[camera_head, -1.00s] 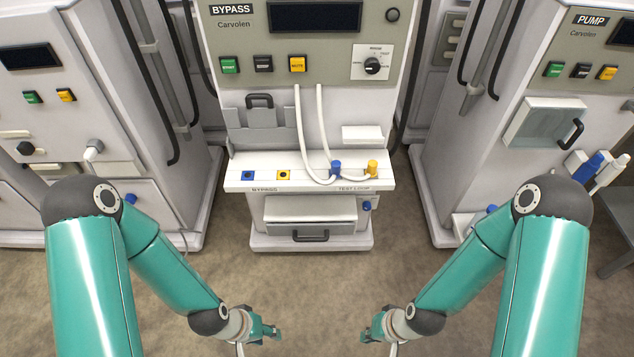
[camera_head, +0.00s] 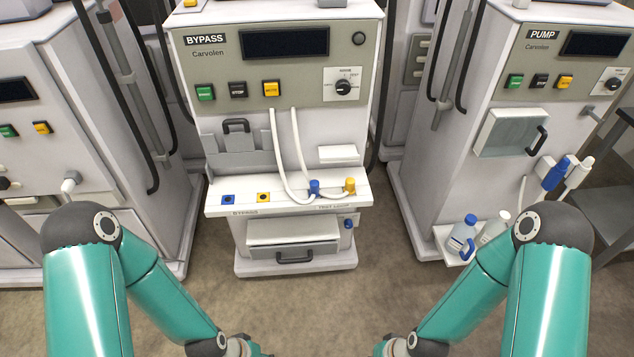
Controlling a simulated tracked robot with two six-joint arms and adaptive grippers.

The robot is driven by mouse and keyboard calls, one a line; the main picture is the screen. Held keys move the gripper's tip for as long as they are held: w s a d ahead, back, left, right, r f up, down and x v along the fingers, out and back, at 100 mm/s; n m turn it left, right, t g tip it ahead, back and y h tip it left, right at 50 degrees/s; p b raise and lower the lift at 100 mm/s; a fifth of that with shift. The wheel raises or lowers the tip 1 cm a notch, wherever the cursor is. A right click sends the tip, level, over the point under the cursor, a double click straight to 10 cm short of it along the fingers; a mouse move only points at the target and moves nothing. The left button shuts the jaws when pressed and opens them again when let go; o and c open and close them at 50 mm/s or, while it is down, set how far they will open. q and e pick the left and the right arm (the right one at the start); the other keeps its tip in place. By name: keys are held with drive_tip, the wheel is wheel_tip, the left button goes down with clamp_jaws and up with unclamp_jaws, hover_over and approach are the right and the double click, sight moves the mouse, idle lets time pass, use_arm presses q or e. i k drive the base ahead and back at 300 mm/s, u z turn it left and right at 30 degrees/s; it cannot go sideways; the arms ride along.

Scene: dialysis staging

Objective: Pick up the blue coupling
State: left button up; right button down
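The blue coupling (camera_head: 314,188) stands upright on the white shelf of the BYPASS machine, on the test loop side, with a white hose joined to it. A yellow coupling (camera_head: 350,186) stands just right of it. A blue port (camera_head: 228,199) and a yellow port (camera_head: 263,197) lie on the left of the shelf. My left gripper (camera_head: 257,350) and my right gripper (camera_head: 381,350) are at the bottom edge, well below and apart from the shelf. Their fingers are mostly cut off by the frame, so their opening is not clear.
The BYPASS machine's shelf (camera_head: 218,210) juts out above a drawer with a dark handle (camera_head: 295,257). The PUMP machine (camera_head: 470,150) stands at the right with bottles (camera_head: 462,236) on a low ledge. Open floor (camera_head: 310,310) lies in front.

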sight(314, 184)
drive_tip(key=i, duration=0.8)
drive_tip(key=u, duration=0.1)
drive_tip(key=k, duration=1.15)
drive_tip(key=z, duration=0.75)
drive_tip(key=i, duration=1.65)
drive_tip(key=u, duration=0.4)
